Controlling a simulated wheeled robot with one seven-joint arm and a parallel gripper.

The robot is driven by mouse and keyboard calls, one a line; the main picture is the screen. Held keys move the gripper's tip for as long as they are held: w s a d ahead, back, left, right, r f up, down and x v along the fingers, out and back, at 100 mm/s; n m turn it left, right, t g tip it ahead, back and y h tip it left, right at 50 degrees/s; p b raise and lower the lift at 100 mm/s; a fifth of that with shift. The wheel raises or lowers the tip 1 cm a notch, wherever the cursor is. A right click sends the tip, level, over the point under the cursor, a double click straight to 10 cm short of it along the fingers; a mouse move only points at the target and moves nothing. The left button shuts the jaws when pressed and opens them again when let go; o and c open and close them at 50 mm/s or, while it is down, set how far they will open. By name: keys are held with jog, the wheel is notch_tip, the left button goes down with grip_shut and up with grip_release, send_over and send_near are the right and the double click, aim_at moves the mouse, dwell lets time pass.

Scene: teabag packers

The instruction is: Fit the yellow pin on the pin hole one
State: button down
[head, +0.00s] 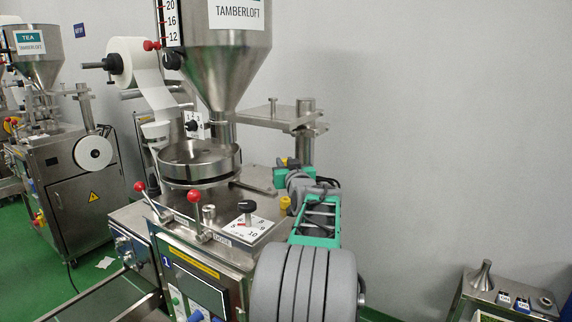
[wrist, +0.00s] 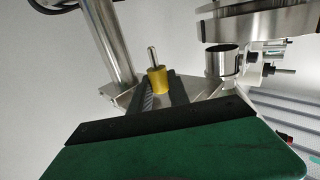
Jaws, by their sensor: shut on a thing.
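The yellow pin (wrist: 158,78), a yellow cylinder with a steel tip, is between the two dark fingers of my gripper (wrist: 162,88) in the wrist view, its steel tip pointing up in the picture. My gripper is shut on it. In the head view my gripper (head: 287,165) is at the right side of the nearest machine, beside the steel post, with a small bit of yellow showing at its fingers. Another yellow piece (head: 285,203) stands on the machine's top, below my gripper in the picture. I cannot make out pin hole one in either view.
A steel post (head: 305,135) carries a flat plate (head: 275,115) behind my gripper. The hopper (head: 225,65) and round pan (head: 200,162) are to the left, with red-knobbed levers (head: 194,196) in front. A side table (head: 510,308) stands at lower right.

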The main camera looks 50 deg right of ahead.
jog(key=f+b, duration=0.3)
jog(key=b, duration=0.1)
jog(key=f+b, duration=0.2)
jog(key=shift+s+a+f+b, duration=0.1)
jog(key=shift+s+f+b, duration=0.15)
jog(key=shift+f+b, duration=0.1)
jog(key=shift+b, duration=1.15)
dwell(1.1)
jog(key=shift+f+b, duration=2.15)
jog(key=shift+b, duration=0.05)
jog(key=c, duration=1.2)
grip_release()
jog(key=shift+r, duration=0.1)
jog(key=shift+o, duration=0.2)
jog(key=shift+s, duration=0.1)
